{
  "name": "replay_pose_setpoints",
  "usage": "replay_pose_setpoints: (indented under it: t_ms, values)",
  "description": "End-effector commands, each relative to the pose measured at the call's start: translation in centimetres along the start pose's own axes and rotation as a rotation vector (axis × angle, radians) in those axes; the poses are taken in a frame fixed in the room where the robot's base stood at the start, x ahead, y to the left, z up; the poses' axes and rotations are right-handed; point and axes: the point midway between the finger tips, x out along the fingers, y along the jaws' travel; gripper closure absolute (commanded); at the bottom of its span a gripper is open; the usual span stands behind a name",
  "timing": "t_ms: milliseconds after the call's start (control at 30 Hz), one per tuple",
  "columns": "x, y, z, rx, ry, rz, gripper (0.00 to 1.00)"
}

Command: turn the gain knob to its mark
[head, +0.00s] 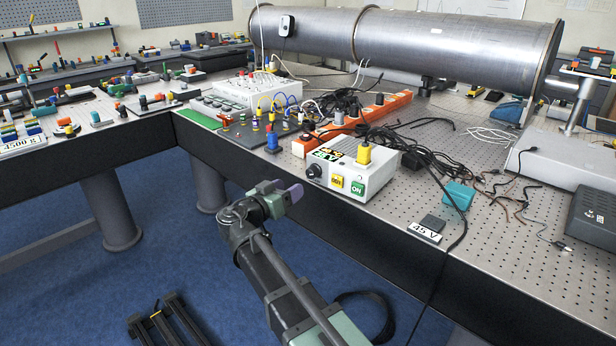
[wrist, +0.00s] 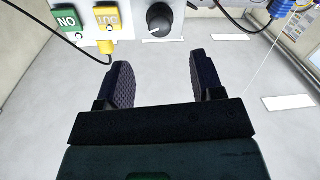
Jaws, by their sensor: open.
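The gain knob appears to be the round black knob (head: 314,171) on the left of the front face of a white box (head: 375,178). In the wrist view the same knob (wrist: 160,19) is at the top, with the picture upside down. My gripper (head: 294,193) is in front of the box, below and left of the knob in the head view. In the wrist view my gripper (wrist: 164,80) has its two dark fingers wide apart with nothing between them, and the knob lies beyond their tips, untouched.
An orange power strip (head: 345,124) and black cables lie behind. The table's front edge (head: 300,228) is just below the box.

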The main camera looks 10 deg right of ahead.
Motion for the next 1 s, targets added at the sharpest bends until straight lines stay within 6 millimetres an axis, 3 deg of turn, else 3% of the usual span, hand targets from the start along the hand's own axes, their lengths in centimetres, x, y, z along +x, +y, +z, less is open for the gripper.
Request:
replay_pose_setpoints:
  t_ms: [400, 533, 767, 1000]
  values:
    - [8.8, -0.1, 0.1, -0.002, -0.002, 0.002, 0.39]
    - [9.9, 0.0, 0.1, -0.002, -0.002, 0.002, 0.39]
    - [10.0, 0.1, 0.1, -0.002, -0.002, 0.001, 0.39]
    - [9.9, 0.1, 0.1, -0.002, -0.002, 0.001, 0.76]
